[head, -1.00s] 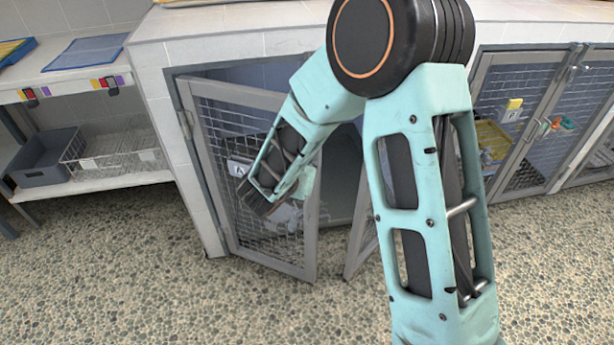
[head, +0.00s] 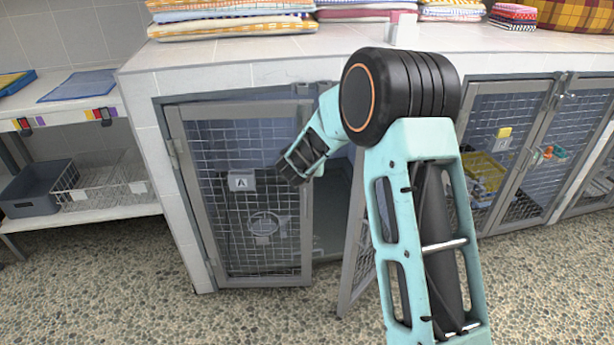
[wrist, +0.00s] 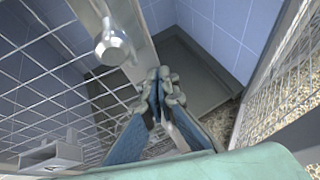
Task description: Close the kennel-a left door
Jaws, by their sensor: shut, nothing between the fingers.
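The kennel-a left door (head: 244,277), a grey-framed mesh panel with a tag marked A (head: 241,181), stands nearly in line with the kennel front. A gap shows along its free edge. In the wrist view the door's frame (wrist: 140,43) carries a round metal latch knob (wrist: 113,48). My gripper (wrist: 167,88) is shut and empty, with its fingertips close by the door's free edge; whether they touch cannot be told. In the head view my arm reaches across the door's free edge and the fingers are not clear.
The other kennel-a door (head: 355,250) stands swung outward to the right, partly behind my arm; its mesh shows in the wrist view (wrist: 282,75). Folded towels (head: 232,22) lie on the counter. A shelf (head: 90,215) stands left.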

